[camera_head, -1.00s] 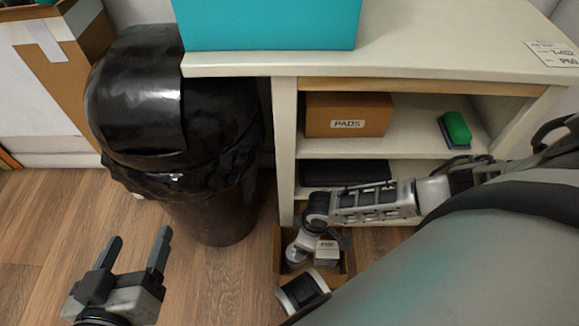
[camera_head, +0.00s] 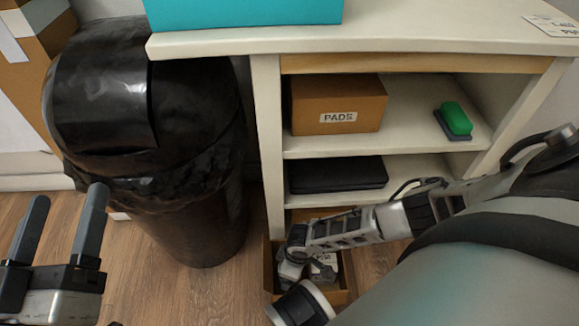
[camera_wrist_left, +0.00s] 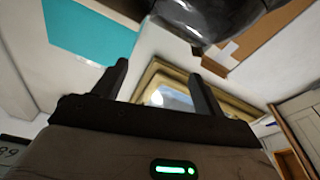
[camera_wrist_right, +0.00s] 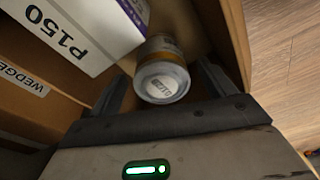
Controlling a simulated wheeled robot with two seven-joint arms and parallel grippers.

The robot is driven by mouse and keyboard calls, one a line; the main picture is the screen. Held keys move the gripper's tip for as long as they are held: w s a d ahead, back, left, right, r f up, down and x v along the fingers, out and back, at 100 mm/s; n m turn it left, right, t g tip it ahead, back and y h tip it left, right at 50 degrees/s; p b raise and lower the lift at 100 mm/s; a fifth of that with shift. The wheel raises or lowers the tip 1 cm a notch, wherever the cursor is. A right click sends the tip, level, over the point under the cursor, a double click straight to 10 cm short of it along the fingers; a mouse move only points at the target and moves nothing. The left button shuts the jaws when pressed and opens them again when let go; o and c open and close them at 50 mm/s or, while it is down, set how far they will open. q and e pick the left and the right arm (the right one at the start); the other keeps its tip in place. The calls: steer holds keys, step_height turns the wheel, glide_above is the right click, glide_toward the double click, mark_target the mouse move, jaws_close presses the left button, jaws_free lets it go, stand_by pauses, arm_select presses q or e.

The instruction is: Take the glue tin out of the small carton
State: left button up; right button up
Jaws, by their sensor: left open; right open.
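The glue tin (camera_wrist_right: 163,80), a pale round lid with a small label and an orange-yellow band, shows in the right wrist view inside the small carton (camera_wrist_right: 238,35). My right gripper (camera_wrist_right: 165,88) reaches into the carton, open, with its fingers on either side of the tin; I cannot tell whether they touch it. In the head view the carton (camera_head: 268,272) stands on the floor before the shelf unit, and my right arm mostly covers its contents. My left gripper (camera_head: 68,200) is open and empty at the left; its fingers also show in the left wrist view (camera_wrist_left: 160,75).
A white P150 box (camera_wrist_right: 85,30) lies beside the tin, near a brown WEDGE box (camera_wrist_right: 30,82). A black bin (camera_head: 195,190) stands left of the shelf unit (camera_head: 270,150). A PADS box (camera_head: 340,105) and a green-topped block (camera_head: 456,118) are on its upper shelf.

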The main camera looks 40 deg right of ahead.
steer(key=f+b, duration=0.1)
steer(key=f, duration=0.2)
steer(key=shift+w+a+b, duration=0.2)
steer(key=shift+b, duration=0.15)
steer(key=c, duration=1.2)
arm_select(q)
step_height(320, 180, up, 4)
steer(key=m+t+h, duration=0.1)
steer(key=m, duration=0.1)
steer(key=m+t+h, duration=0.1)
steer(key=m+h, duration=0.1)
steer(key=shift+a+r, duration=0.1)
steer(key=shift+r, duration=0.1)
arm_select(e)
steer(key=shift+r, duration=0.1)
